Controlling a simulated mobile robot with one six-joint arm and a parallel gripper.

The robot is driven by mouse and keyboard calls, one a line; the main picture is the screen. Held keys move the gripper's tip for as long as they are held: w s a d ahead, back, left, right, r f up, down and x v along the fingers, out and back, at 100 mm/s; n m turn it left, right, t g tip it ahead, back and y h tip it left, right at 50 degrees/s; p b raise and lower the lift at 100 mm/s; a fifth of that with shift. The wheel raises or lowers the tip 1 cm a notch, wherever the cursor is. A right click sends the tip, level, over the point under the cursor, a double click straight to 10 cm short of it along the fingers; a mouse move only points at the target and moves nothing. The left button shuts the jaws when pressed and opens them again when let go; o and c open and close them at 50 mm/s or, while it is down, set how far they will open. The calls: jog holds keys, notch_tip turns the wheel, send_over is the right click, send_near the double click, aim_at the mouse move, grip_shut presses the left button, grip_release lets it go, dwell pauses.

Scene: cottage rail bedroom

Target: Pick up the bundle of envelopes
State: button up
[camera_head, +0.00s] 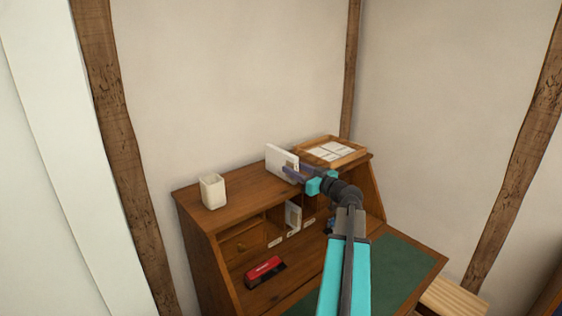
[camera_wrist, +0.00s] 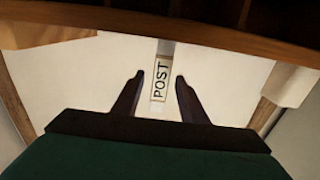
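A white upright bundle of envelopes (camera_head: 277,160) with a small brownish mark stands on the top of the wooden desk (camera_head: 243,193). In the wrist view its narrow edge (camera_wrist: 160,80) faces me and carries a "POST" label. My gripper (camera_head: 292,171) is at its right side in the head view, fingers pointing at it and covering part of it. In the wrist view my gripper (camera_wrist: 159,76) is open, with one finger on each side of the label and a gap at both. I cannot tell how deep the bundle sits between the fingers.
A wooden tray of white papers (camera_head: 333,151) stands close by on the right. A white cup (camera_head: 212,191) is at the left end of the desk top. Below are pigeonholes with a white upright card (camera_head: 293,216), and a red box (camera_head: 265,272) lies on the lower surface.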

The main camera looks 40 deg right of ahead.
jog(key=shift+w+d, duration=0.1)
jog(key=shift+w, duration=0.9)
grip_shut()
